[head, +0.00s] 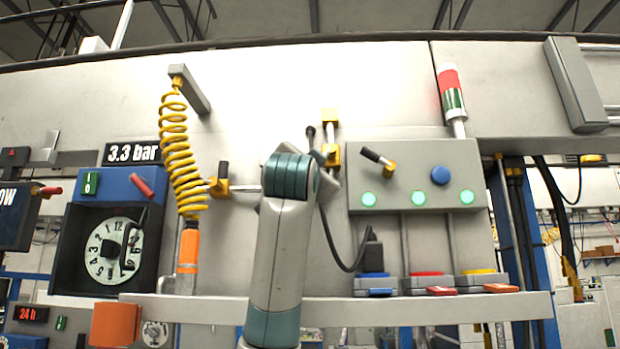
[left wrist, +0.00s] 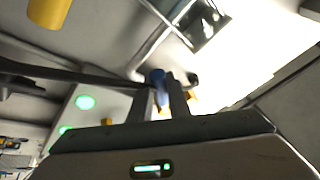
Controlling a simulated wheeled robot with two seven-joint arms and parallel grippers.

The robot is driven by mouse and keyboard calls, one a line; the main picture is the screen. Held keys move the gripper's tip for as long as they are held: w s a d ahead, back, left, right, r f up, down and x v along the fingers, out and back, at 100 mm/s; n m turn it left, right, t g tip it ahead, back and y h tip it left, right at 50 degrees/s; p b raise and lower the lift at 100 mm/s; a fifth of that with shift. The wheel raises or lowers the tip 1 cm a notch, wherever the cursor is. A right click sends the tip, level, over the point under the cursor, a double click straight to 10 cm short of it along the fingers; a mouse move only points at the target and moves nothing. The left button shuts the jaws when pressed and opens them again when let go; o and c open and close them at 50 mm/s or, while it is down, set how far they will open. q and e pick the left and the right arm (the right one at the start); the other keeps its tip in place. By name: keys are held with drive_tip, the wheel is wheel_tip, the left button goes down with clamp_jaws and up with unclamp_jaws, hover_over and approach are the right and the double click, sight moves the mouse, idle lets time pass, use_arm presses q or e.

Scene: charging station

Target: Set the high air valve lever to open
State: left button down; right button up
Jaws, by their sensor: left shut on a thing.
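My left arm rises through the middle of the head view, its teal wrist hiding most of the gripper. The left gripper (head: 324,161) is beside yellow valve fittings (head: 331,155) on the pale wall. In the left wrist view, its two fingers (left wrist: 159,98) are closed around a blue handle (left wrist: 158,80), seemingly the high air valve lever. The lever's exact angle is hard to tell. A black knob (head: 310,132) stands just above the gripper, near an upper yellow fitting (head: 330,116). My right gripper is in neither view.
Left are another yellow valve with a black handle (head: 222,171), a yellow coiled hose (head: 179,150) and a "3.3 bar" display (head: 132,153). Right is a grey control box (head: 420,182) with green lights and a tilted lever (head: 374,156). A narrow shelf (head: 200,309) runs below.

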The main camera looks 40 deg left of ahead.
use_arm(q)
drive_tip(key=n, duration=0.1)
drive_tip(key=d+f+n+y+b, duration=0.1)
drive_tip(key=n, duration=0.1)
drive_tip(key=shift+w+y, duration=0.3)
drive_tip(key=shift+w, duration=0.05)
drive_tip(key=shift+w+d+f+n+g+y, duration=0.1)
drive_tip(key=shift+w+d+n+g+y, duration=0.2)
drive_tip(key=shift+n+g+y, duration=0.8)
drive_tip(key=shift+w+d+f+n+g+y, duration=0.15)
drive_tip(key=shift+d+n+g+y, duration=0.2)
drive_tip(key=shift+n, duration=1.5)
drive_tip(key=shift+w+d+r+n+g+y, duration=0.1)
drive_tip(key=shift+w+d+n+g+y, duration=0.3)
drive_tip(key=shift+n, duration=1.05)
drive_tip(key=shift+s+g, duration=0.15)
drive_tip(key=shift+g, duration=0.1)
drive_tip(key=c, duration=1.7)
unclamp_jaws()
drive_tip(key=shift+o, duration=0.2)
drive_tip(key=shift+d, duration=0.1)
drive_tip(key=shift+s, duration=0.1)
